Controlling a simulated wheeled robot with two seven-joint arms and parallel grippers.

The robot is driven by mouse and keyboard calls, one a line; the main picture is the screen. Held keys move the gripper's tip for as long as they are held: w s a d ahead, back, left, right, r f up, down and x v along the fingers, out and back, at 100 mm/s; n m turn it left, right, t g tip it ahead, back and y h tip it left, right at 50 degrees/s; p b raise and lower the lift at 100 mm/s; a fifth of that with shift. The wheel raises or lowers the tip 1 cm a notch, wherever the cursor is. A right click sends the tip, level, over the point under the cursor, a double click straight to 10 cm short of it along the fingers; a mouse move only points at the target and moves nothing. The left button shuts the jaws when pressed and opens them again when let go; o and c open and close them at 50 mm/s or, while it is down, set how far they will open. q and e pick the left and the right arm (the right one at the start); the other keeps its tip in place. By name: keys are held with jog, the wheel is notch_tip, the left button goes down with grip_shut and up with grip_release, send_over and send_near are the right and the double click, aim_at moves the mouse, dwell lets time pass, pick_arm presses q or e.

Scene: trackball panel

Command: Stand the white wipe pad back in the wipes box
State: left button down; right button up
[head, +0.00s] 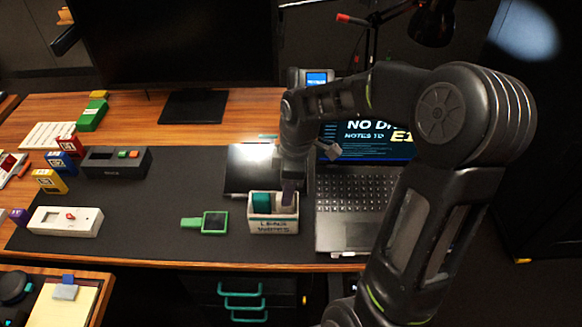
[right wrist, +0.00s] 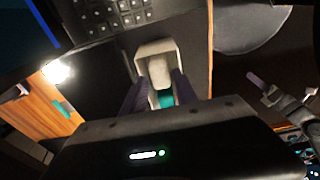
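The beige wipes box (head: 273,226), with writing on its front, stands on the dark mat; it also shows in the right wrist view (right wrist: 154,48). A teal pad (head: 262,199) stands in its left part. The white wipe pad (right wrist: 160,74) shows inside the box in the right wrist view, between my right gripper's fingers. My right gripper (head: 288,196) points down at the box's right part; its fingers (right wrist: 160,88) are apart, one on each side of the pad. Whether they touch it cannot be told. My left gripper (right wrist: 268,86) appears off the table in the right wrist view.
A laptop (head: 352,190) stands right of the box, and a black tablet (head: 250,165) lies behind it. A green-framed device (head: 213,222) lies to its left. A white switch panel (head: 66,221) and a dark button box (head: 115,162) are further left. The mat's middle is clear.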

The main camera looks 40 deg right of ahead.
pick_arm(q)
jog(key=shift+f, duration=0.1)
pick_arm(e)
notch_tip(320, 180, up, 9)
jog(key=shift+s+d, duration=0.35)
jog(key=shift+d, duration=0.1)
pick_arm(q)
jog(key=c, duration=2.2)
grip_release()
